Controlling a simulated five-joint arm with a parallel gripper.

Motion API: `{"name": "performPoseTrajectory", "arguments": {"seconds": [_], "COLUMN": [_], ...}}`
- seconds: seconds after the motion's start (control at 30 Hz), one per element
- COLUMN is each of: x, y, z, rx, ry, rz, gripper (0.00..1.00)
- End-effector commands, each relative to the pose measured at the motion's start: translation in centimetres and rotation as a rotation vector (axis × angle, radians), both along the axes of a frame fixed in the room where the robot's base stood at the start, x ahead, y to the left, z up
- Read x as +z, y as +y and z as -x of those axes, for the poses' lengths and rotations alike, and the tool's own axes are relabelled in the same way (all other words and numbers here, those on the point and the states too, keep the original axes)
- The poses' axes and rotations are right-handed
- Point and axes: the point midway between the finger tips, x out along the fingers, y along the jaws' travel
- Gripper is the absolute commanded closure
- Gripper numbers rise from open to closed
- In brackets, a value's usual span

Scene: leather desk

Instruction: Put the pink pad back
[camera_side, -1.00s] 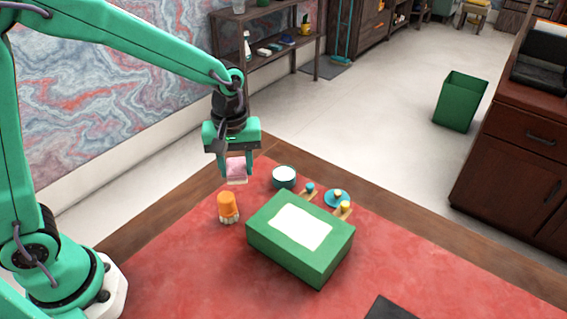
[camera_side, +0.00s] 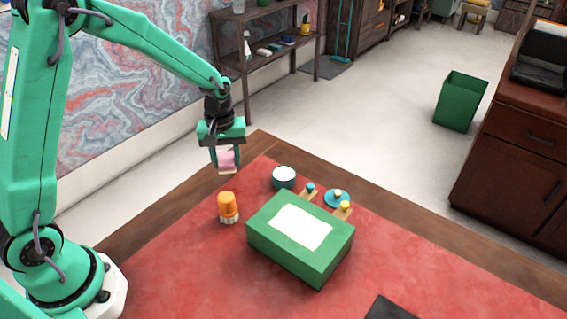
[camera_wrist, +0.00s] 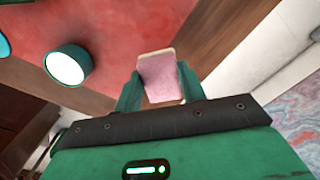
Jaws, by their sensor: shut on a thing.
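The pink pad (camera_side: 226,159) is a small pink block with a pale edge. My gripper (camera_side: 226,160) is shut on it and holds it in the air near the far left edge of the desk. In the wrist view the pink pad (camera_wrist: 160,77) sits between the two green fingers of my gripper (camera_wrist: 160,88), slightly tilted. Part of the pad is hidden behind the fingers in the side view.
An orange-topped brush or bottle (camera_side: 228,206) stands on the red desk top (camera_side: 180,265). A teal cup (camera_side: 284,178), a green box with a pale top (camera_side: 300,240), and small stands with blue and yellow knobs (camera_side: 342,208) are to the right. A dark flat thing (camera_side: 390,309) lies at the front.

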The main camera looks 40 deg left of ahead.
Motion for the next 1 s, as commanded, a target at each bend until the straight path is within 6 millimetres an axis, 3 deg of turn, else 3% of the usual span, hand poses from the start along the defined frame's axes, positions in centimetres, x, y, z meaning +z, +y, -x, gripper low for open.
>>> {"name": "performPoseTrajectory", "arguments": {"seconds": [0.37, 0.7, 1.0], "x": [-0.8, -4.1, -4.3], "y": [0.5, 0.5, 0.5], "z": [-0.3, -0.2, -0.3], "rx": [-0.001, -0.001, -0.001], "ry": [0.0, 0.001, -0.001], "rz": [0.0, 0.0, 0.0], "gripper": [0.78, 0.78, 0.78]}}
